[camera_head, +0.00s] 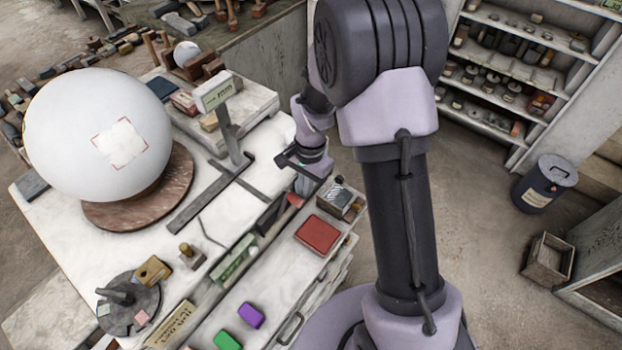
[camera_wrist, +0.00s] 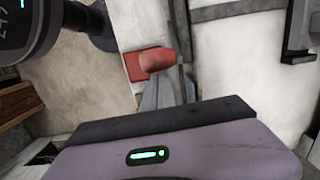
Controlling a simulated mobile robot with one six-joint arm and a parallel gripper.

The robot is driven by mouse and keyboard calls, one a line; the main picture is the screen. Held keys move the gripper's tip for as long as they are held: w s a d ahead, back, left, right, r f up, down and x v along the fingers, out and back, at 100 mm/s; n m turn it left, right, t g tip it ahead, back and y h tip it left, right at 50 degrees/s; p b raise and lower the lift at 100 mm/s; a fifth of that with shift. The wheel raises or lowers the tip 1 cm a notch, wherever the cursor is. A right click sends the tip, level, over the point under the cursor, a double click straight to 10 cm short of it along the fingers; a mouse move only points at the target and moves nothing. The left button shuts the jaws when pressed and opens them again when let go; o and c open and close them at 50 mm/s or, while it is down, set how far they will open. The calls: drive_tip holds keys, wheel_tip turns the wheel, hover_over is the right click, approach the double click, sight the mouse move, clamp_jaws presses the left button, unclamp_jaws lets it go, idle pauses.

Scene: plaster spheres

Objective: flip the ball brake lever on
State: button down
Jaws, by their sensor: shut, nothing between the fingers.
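A large white plaster ball (camera_head: 85,130) sits on a round brown turntable (camera_head: 135,215) at the left of the white bench. A red-tipped lever (camera_head: 294,200) stands at the bench's right edge; its red end also shows in the wrist view (camera_wrist: 158,60). I take it to be the brake lever, but no label is legible. My gripper (camera_head: 304,184) is shut and empty, just above and beside the red end. In the wrist view its grey fingers (camera_wrist: 168,92) reach close to the red end. I cannot tell whether they touch it. The lever's base is mostly hidden.
A dark metal square with an upright (camera_head: 232,140) lies on the bench left of my gripper. A red box (camera_head: 318,235) and a wire-topped block (camera_head: 340,197) sit close by on the right. A round grey tool (camera_head: 128,303) stands front left.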

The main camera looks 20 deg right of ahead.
drive_tip(key=shift+a, duration=0.1)
drive_tip(key=shift+s+a+r+b, duration=0.15)
drive_tip(key=shift+b, duration=0.3)
drive_tip(key=h+b, duration=0.1)
drive_tip(key=b, duration=0.1)
drive_tip(key=a+t+h+b, duration=0.1)
drive_tip(key=shift+s+a+r+b, duration=0.15)
drive_tip(key=shift+s+r+b, duration=0.15)
drive_tip(key=shift+s+b, duration=0.1)
drive_tip(key=a+t+h+b, duration=0.1)
drive_tip(key=b, duration=0.2)
drive_tip(key=s+h+b, duration=0.1)
drive_tip(key=b, duration=0.2)
drive_tip(key=s+a+t+h+b, duration=0.1)
drive_tip(key=b, duration=0.2)
drive_tip(key=shift+a+r+t+b, duration=0.25)
drive_tip(key=shift+a+t+b, duration=0.05)
drive_tip(key=shift+b, duration=0.1)
drive_tip(key=t+h+b, duration=0.4)
drive_tip(key=h+b, duration=0.2)
drive_tip(key=b, duration=0.7)
approach(294, 202)
wheel_tip(294, 202, down, 3)
drive_tip(key=shift+w+d+r, duration=0.15)
drive_tip(key=shift+w+d, duration=0.1)
drive_tip(key=shift+d, duration=0.2)
drive_tip(key=shift+s+y, duration=0.1)
drive_tip(key=shift+y, duration=0.2)
